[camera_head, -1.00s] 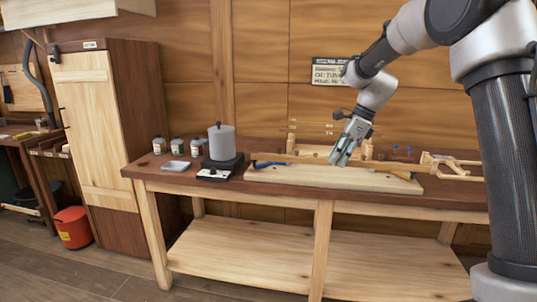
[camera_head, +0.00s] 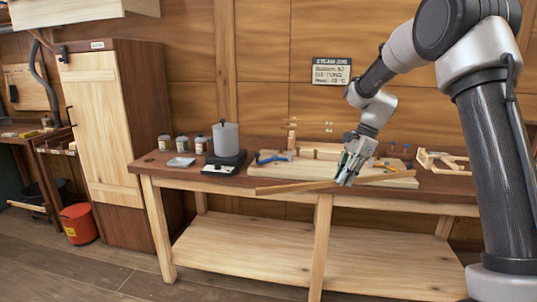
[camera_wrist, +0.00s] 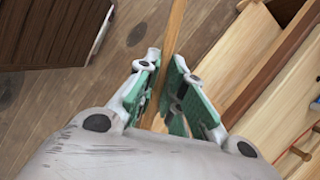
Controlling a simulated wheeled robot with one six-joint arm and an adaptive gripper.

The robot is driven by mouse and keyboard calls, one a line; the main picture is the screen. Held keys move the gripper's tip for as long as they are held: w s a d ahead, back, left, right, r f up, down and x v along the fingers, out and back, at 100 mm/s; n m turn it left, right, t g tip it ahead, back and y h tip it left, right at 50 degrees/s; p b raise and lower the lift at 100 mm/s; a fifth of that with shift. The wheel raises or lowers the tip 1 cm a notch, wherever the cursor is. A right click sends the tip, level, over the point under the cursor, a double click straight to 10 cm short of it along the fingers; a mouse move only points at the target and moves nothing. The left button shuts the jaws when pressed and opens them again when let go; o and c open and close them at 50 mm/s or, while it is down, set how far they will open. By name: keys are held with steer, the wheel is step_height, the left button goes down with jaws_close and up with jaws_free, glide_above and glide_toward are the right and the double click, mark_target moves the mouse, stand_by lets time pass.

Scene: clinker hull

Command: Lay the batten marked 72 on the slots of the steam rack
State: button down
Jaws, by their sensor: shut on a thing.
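My gripper (camera_head: 348,176) is shut on a long thin wooden batten (camera_head: 290,187), which it holds near its middle, by the front edge of the bench. The batten slants slightly, its left end lower in the head view. In the wrist view the batten (camera_wrist: 176,35) runs between the green-padded fingers (camera_wrist: 172,95) of my gripper. No number on it can be read. I cannot tell for sure which thing is the steam rack. A light wooden frame (camera_head: 440,162) lies at the bench's right end, and a slotted wooden piece (camera_head: 60,146) is at the far left.
The bench (camera_head: 215,181) carries a pale board (camera_head: 262,172) with a blue-handled tool (camera_head: 271,159), a grey pot (camera_head: 226,138) on a dark base and several jars. A tall cabinet (camera_head: 100,130) and an orange bucket (camera_head: 78,222) stand left. The floor in front is clear.

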steer(key=s+d+f+n+g+h, duration=0.1)
steer(key=s+d+f+n+h, duration=0.1)
steer(key=f+n, duration=0.5)
steer(key=s+d+f+n+g+h, duration=0.2)
steer(key=s+d+f+n, duration=0.1)
steer(key=f+n, duration=0.5)
step_height(320, 180, down, 3)
steer(key=shift+s+d+f+g, duration=0.15)
steer(key=shift+s+d+g, duration=0.2)
steer(key=shift+s, duration=0.35)
steer(key=shift+f, duration=0.1)
